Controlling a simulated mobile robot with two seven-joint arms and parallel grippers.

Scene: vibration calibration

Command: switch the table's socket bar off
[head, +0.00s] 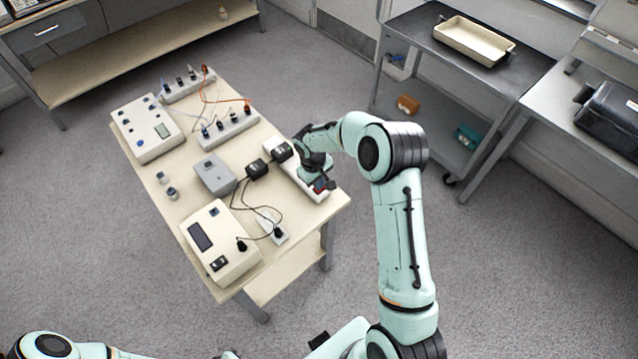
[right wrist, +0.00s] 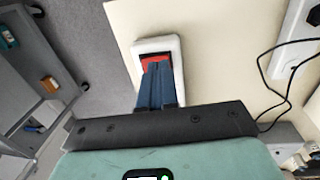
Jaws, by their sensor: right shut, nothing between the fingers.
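The white socket bar (head: 297,179) lies along the right edge of the table (head: 325,208), with black plug adapters (head: 281,151) in it. Its red switch sits at the bar's near end and shows in the right wrist view (right wrist: 153,57). My right gripper (head: 321,185) is above that end. In the right wrist view its blue fingertips (right wrist: 157,68) are together, over the red switch, and hide part of it. I cannot tell whether they touch it or which way the switch is tipped. The left gripper is out of view.
Instrument boxes, including a cream one with a dark display (head: 215,240) and a grey one (head: 214,174), stand left of the bar. Black cables (head: 262,212) run beside it. A cart with a tray (head: 472,42) stands at right.

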